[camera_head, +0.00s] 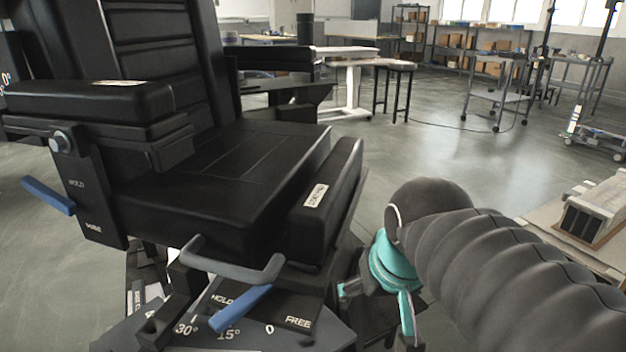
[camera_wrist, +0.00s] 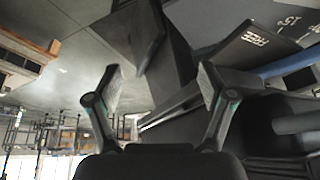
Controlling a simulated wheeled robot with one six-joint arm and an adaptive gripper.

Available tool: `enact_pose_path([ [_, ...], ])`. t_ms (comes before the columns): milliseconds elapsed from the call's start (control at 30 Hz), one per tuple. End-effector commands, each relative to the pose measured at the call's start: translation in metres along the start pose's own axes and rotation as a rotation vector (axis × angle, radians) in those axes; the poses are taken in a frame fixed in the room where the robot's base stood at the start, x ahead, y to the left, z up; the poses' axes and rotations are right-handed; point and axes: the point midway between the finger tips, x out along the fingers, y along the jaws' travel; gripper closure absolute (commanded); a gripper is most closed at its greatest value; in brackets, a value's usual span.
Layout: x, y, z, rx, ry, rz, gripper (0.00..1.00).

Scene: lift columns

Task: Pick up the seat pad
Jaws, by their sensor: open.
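A large black chair fills the left of the head view. Its broad flat black seat (camera_head: 225,165) lies below the backrest, and a separate thick black pad (camera_head: 335,185) with a white label stands along its front right edge. I cannot tell for sure which of these is the seat pad. My gripper (camera_head: 378,303), teal and dark, points down to the right of and below the labelled pad, apart from it. In the wrist view my gripper (camera_wrist: 160,88) has its two fingers spread, with dark chair parts beyond them. Nothing is held between them.
A grey bar handle (camera_head: 235,268) and a blue lever (camera_head: 240,310) stick out under the seat, close to my gripper. Another blue lever (camera_head: 48,195) is at the left armrest (camera_head: 90,100). A bench with a metal block (camera_head: 597,208) stands at right.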

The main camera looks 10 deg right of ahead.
Motion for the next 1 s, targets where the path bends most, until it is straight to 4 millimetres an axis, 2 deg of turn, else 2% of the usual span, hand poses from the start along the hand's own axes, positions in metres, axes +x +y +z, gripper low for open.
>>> enact_pose_path([
  [33, -0.02, -0.003, -0.028, 0.014, -0.021, -0.001, 0.19],
  [100, -0.04, -0.007, -0.059, 0.04, -0.054, 0.0, 0.19],
  [233, -0.066, -0.014, -0.108, 0.083, -0.105, 0.003, 0.19],
  [367, -0.073, -0.018, -0.149, 0.129, -0.159, 0.013, 0.19],
  [500, -0.082, -0.022, -0.2, 0.192, -0.223, 0.029, 0.19],
  [700, -0.083, -0.027, -0.263, 0.282, -0.312, 0.059, 0.19],
  [800, -0.08, -0.029, -0.286, 0.322, -0.352, 0.076, 0.19],
  [1000, -0.072, -0.032, -0.313, 0.377, -0.407, 0.102, 0.19],
])
